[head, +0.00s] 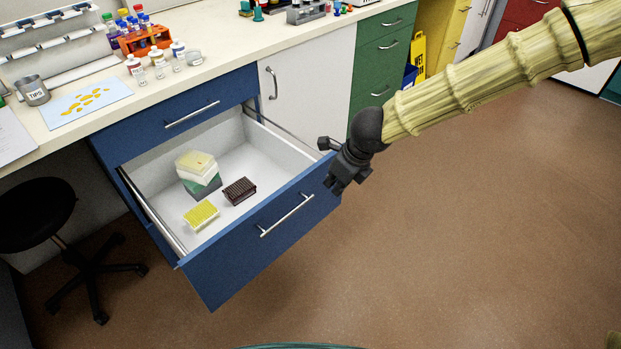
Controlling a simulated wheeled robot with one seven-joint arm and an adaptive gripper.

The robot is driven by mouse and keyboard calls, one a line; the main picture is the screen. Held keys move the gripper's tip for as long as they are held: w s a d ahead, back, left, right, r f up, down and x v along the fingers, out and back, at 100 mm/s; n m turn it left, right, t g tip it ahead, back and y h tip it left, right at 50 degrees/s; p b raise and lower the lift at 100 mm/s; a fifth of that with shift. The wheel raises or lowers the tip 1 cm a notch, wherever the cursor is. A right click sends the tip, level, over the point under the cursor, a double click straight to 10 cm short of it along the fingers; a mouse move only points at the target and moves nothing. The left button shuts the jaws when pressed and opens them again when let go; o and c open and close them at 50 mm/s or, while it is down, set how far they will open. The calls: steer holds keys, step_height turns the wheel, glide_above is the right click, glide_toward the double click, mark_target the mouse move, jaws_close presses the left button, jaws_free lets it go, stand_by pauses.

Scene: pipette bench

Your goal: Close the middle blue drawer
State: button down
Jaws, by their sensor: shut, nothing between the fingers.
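The middle blue drawer (255,258) stands pulled far out from under the bench. Its front is blue with a silver bar handle (287,216), and its inside is white. It holds a stacked box with a pale top (196,162), a dark brown rack (240,190) and a yellow tip rack (201,214). My gripper (350,183) is dark and shut, with nothing in it. It appears at the right end of the drawer front, overlapping that corner in the picture. I cannot tell whether it touches the drawer.
A shut blue drawer (190,112) is above the open one. A white cabinet door (306,84) and green drawers (384,45) are to the right. A black stool (38,214) stands at the left. The brown floor (440,260) in front is clear.

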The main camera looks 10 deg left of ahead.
steer(key=r, duration=0.2)
steer(key=b, duration=0.1)
glide_toward(311, 196)
steer(key=shift+m, duration=0.3)
steer(key=shift+w+a+r+x, duration=0.1)
steer(key=shift+w+a+x, duration=0.1)
steer(key=shift+x, duration=0.85)
steer(key=shift+w+a+r+x, duration=0.1)
steer(key=shift+a+x, duration=0.1)
steer(key=shift+x, duration=0.8)
steer(key=shift+w+a+r+x, duration=0.1)
steer(key=shift+a+x, duration=0.05)
steer(key=shift+x, duration=0.9)
